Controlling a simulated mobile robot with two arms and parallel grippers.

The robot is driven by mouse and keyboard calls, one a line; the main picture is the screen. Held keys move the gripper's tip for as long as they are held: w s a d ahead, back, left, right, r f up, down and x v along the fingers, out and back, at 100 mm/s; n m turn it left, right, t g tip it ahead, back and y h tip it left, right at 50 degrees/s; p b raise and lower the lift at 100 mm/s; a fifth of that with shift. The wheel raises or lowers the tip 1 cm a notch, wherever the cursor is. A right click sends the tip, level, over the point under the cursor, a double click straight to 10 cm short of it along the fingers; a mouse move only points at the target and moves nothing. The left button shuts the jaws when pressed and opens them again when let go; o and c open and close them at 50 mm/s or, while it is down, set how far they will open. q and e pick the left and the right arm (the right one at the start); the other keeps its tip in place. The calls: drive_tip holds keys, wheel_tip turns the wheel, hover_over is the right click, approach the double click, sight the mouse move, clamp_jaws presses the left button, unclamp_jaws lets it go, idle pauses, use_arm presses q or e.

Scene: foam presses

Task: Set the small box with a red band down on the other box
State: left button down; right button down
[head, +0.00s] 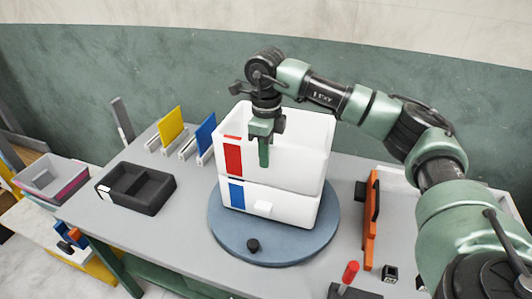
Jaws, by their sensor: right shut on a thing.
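The white open box with a red band (305,165) is directly over the other white box, which has a blue band (292,210). The two look roughly lined up, and the upper one hides the lower one's top. I cannot tell whether a thin gap is left between them. The lower box stands on a round blue-grey turntable (225,228). My right gripper (264,152) reaches down from above and is shut on the wall of the red-banded box near its front left. My left gripper is out of view.
A dark divided tray (137,190) lies on the grey table to the left. Yellow (171,125) and blue (206,133) panels stand in holders behind it. An orange frame (371,222) and a red-handled tool (350,272) are at right.

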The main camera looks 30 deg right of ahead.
drive_tip(key=shift+f, duration=0.2)
drive_tip(key=c, duration=1.3)
unclamp_jaws()
drive_tip(key=shift+c, duration=0.2)
drive_tip(key=shift+r+b, duration=0.3)
drive_tip(key=shift+r, duration=0.25)
wheel_tip(320, 180, up, 6)
drive_tip(key=shift+f+b, duration=0.25)
drive_tip(key=shift+b, duration=0.55)
drive_tip(key=shift+r, duration=0.65)
